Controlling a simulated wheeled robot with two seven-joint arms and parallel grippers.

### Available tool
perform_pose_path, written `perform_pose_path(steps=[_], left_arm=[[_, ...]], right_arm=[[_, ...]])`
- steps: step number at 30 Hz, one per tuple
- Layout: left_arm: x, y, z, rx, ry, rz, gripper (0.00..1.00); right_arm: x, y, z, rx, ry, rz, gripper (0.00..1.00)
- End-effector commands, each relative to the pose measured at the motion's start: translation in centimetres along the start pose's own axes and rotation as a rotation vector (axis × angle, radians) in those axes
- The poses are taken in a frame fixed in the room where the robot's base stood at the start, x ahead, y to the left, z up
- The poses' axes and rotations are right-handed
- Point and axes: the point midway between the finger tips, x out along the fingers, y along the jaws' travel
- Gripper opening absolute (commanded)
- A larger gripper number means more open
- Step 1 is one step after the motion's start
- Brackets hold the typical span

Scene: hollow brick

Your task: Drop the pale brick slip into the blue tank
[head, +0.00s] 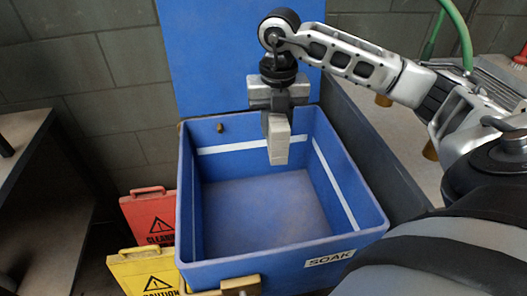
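The blue tank (283,262) stands open in the middle of the head view, with a white stripe around its inside walls and a "SOAK" label at the front. Its inside floor looks bare. My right gripper (277,112) reaches in from the right and points down over the back part of the tank. It is shut on the pale brick slip (278,142), which hangs upright below the fingers, over the tank's opening. The slip's upper end is hidden by the gripper. My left gripper is out of view.
A blue panel (210,55) rises behind the tank against the block wall. A red sign (150,222) and a yellow caution sign (146,272) stand left of the tank. Dark-edged benches (22,135) flank it, with a green hose (461,32) at right.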

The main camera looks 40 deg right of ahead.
Motion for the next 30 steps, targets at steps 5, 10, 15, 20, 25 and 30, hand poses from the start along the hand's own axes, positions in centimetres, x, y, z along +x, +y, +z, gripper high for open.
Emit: perform_pose_path(steps=[5,10,15,20,25,30], left_arm=[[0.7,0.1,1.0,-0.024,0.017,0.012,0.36],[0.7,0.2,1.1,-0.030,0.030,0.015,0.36],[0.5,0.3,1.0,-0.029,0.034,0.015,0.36],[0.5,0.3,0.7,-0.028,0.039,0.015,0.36],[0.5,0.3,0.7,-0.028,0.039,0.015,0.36],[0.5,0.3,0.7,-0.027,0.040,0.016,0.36]], right_arm=[[2.8,0.0,0.0,-0.001,-0.001,0.000,0.02],[4.0,0.0,0.0,-0.002,-0.001,0.000,0.02],[4.1,0.0,0.0,-0.002,-0.001,0.000,0.02],[4.0,0.0,0.0,-0.003,-0.001,0.000,0.40],[4.0,0.0,0.0,-0.003,-0.001,0.000,0.57],[4.0,0.0,0.0,-0.003,0.000,-0.001,0.57]])
